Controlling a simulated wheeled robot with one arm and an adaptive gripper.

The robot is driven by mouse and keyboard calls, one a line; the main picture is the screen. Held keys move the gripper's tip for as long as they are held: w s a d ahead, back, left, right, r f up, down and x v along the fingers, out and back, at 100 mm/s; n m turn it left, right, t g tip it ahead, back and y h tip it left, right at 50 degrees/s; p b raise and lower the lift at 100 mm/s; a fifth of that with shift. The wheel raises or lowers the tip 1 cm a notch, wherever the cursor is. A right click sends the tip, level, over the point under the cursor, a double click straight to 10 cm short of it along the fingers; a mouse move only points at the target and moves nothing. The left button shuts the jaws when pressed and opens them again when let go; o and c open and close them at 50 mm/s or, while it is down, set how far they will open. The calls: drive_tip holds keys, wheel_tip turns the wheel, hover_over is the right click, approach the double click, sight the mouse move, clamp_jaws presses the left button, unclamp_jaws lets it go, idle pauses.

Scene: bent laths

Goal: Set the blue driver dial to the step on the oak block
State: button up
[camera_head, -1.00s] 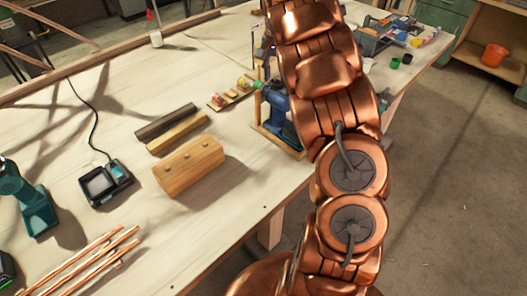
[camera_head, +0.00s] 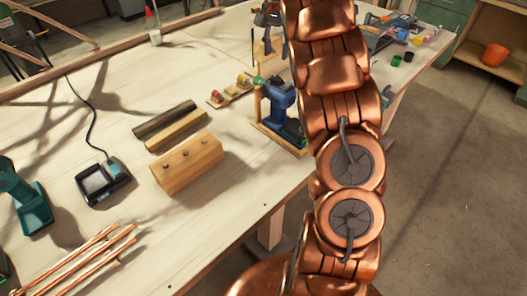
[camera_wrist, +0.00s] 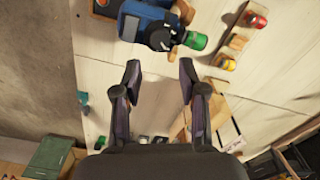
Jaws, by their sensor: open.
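The blue driver (camera_head: 277,92) stands in a wooden stand (camera_head: 268,128) near the table's right edge. In the wrist view the driver (camera_wrist: 140,18) is at the top, with a black collar and a green end (camera_wrist: 196,41) pointing right. I cannot make out its dial or any marks.
A small board (camera_head: 230,91) with red and yellow pieces lies left of the driver. Dark and light wood strips (camera_head: 170,125) lie behind the oak block. A black charger (camera_head: 103,182) and copper rods (camera_head: 95,262) are at the left. Bare table lies in front of the block.

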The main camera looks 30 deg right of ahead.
drive_tip(key=s+a+f+n+b, duration=0.2)
drive_tip(key=s+a+f+n, duration=0.1)
drive_tip(key=s+a, duration=0.6)
drive_tip(key=s+a+f+n+g+b, duration=0.1)
drive_tip(key=s+a+f, duration=0.4)
drive_tip(key=s+a, duration=0.5)
drive_tip(key=shift+s+n+b, duration=0.45)
drive_tip(key=shift+s+n, duration=0.85)
drive_tip(key=shift+s, duration=1.45)
drive_tip(key=shift+s+a+f, duration=0.1)
drive_tip(key=shift+f, duration=0.05)
